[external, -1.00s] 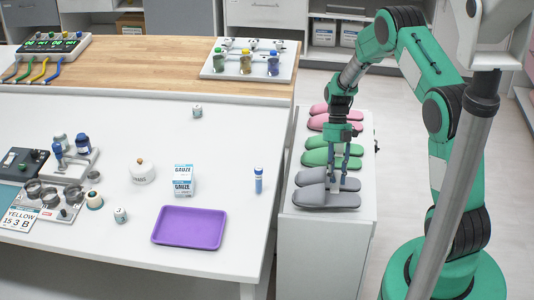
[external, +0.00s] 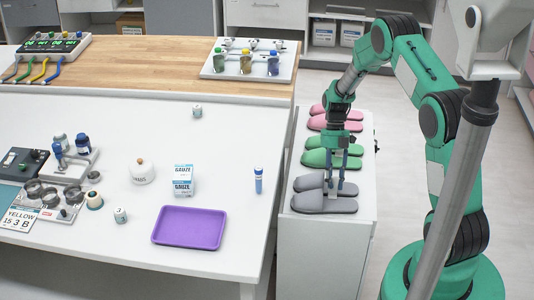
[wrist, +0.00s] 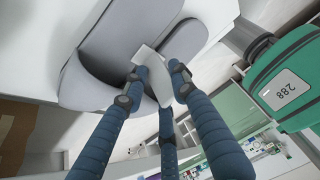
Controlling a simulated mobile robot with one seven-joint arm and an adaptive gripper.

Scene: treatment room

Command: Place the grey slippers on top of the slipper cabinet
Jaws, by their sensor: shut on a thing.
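The pair of grey slippers (external: 310,203) is at the near end of the white slipper cabinet's top (external: 355,222), side by side with toes to the left. My gripper (external: 334,189) comes down over the pair from above, its fingers shut on a pale tab between the two slippers. In the wrist view the grey slippers (wrist: 95,70) lie at the upper left, and my gripper (wrist: 160,80) has the white tab (wrist: 153,68) between its fingertips. Whether the soles touch the cabinet or sit slightly above it, I cannot tell.
Green slippers (external: 318,157) stand just behind the grey pair, and pink slippers (external: 322,123) are farther back on the same cabinet. A white table (external: 110,240) with a purple tray (external: 188,228) stands to the left, close to the cabinet.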

